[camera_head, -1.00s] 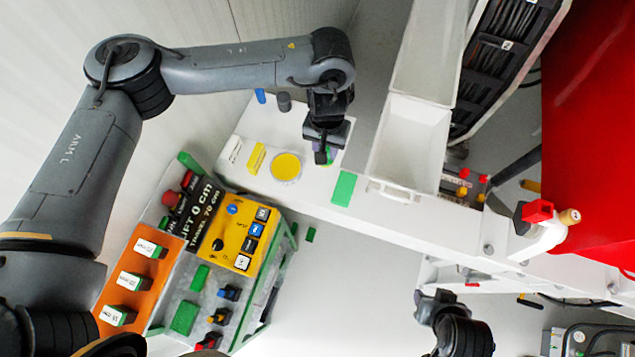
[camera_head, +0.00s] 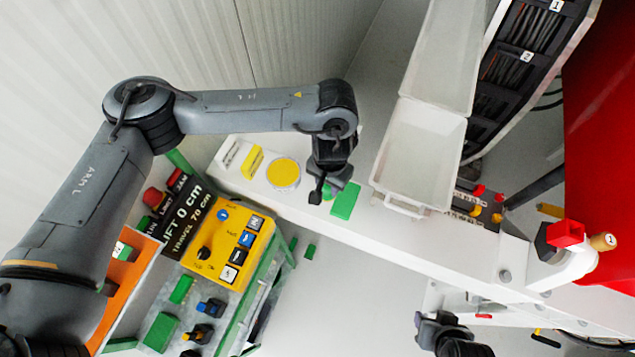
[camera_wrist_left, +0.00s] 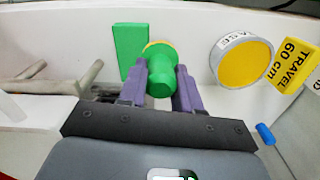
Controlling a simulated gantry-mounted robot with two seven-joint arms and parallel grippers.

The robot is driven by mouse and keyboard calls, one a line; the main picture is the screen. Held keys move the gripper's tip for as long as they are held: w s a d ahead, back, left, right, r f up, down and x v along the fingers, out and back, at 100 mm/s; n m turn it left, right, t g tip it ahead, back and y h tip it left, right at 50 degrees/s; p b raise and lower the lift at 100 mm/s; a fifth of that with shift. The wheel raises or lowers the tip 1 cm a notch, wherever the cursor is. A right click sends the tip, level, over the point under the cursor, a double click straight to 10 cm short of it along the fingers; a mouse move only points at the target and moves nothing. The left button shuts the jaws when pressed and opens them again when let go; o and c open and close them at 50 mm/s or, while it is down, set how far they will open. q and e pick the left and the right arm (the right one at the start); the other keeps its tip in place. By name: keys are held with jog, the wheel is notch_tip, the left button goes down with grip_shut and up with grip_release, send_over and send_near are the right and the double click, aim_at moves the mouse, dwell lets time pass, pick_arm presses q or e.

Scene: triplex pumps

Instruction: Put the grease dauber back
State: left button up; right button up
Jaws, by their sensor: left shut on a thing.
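My left gripper (camera_head: 326,190) hangs over the white ledge, between the yellow grease tin (camera_head: 283,173) and a green block (camera_head: 345,200). In the left wrist view its purple fingers (camera_wrist_left: 160,88) are shut on the green handle of the grease dauber (camera_wrist_left: 160,82). A yellow-orange rim shows behind the handle; the dauber's far end is hidden. In that view the green block (camera_wrist_left: 130,50) is just left of the dauber and the grease tin (camera_wrist_left: 243,62) is to the right, apart from the fingers. My right gripper (camera_head: 440,325) is low in the head view, away from these things.
A white bin (camera_head: 418,150) stands right of the green block. A yellow travel sign (camera_wrist_left: 297,62) and a blue peg (camera_wrist_left: 265,134) are beyond the tin. A control box (camera_head: 232,245) with buttons is at the lower left. A red body (camera_head: 610,130) fills the right.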

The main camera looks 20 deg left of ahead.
pick_arm(q)
jog(key=a+f, duration=0.1)
jog(key=f, duration=0.1)
jog(key=w+a+f+b, duration=0.1)
jog(key=f, duration=0.1)
jog(key=w+a+f, duration=0.1)
jog(key=f, duration=0.1)
jog(key=shift+a+f, duration=0.2)
jog(key=shift+a, duration=0.1)
jog(key=shift+f, duration=0.1)
jog(key=o, duration=0.9)
jog(key=shift+f, duration=0.15)
jog(key=shift+o, duration=0.2)
notch_tip(320, 180, up, 12)
jog(key=p, duration=0.1)
jog(key=shift+p, duration=0.3)
